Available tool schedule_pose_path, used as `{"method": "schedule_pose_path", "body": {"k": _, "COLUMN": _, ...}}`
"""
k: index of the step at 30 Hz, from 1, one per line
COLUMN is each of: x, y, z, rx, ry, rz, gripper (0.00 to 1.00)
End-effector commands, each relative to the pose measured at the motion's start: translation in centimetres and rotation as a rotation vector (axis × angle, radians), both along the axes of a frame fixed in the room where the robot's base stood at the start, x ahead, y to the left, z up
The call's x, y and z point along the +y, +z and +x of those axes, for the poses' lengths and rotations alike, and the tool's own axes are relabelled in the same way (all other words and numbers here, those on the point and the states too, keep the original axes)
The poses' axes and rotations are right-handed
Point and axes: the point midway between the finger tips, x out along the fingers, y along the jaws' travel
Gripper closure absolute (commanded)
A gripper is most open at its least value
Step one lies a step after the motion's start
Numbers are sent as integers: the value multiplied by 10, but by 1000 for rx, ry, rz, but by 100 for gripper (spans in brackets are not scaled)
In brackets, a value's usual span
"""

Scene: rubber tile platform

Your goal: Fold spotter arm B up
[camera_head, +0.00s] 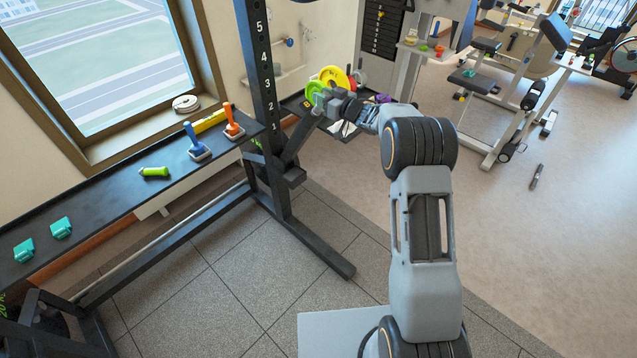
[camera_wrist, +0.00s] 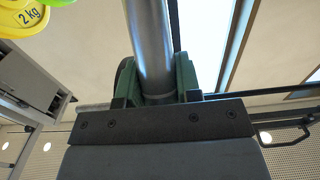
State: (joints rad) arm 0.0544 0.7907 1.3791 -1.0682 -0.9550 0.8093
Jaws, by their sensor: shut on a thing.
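A dark spotter arm (camera_head: 292,143) slants up and right from the low part of the numbered rack upright (camera_head: 264,75). No letter B is readable on it. My gripper (camera_head: 318,106) is at its upper end, partly hidden behind my wrist. In the wrist view, my gripper's green fingers (camera_wrist: 160,90) are shut around a bare silver bar (camera_wrist: 150,45), which runs up and away between them. The bar appears to belong to the spotter arm, but the join is hidden.
Yellow and green plates (camera_head: 335,78) stand just behind my gripper. A dark shelf (camera_head: 110,205) at left holds a blue-handled piece (camera_head: 193,139), an orange-handled piece (camera_head: 232,121), a green bottle-like item (camera_head: 154,172) and teal clips (camera_head: 61,228). Tiled floor (camera_head: 215,300) is clear.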

Motion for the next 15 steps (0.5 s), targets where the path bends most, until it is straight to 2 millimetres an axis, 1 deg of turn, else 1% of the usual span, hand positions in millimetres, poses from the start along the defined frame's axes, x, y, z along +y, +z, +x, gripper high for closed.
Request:
{"method": "schedule_pose_path", "body": {"k": 1, "x": 4, "y": 11, "z": 5, "rx": -9, "ry": 2, "rz": 5, "gripper": 100}}
{"method": "schedule_pose_path", "body": {"k": 15, "x": 45, "y": 34, "z": 48, "rx": -4, "ry": 1, "rz": 3, "gripper": 100}}
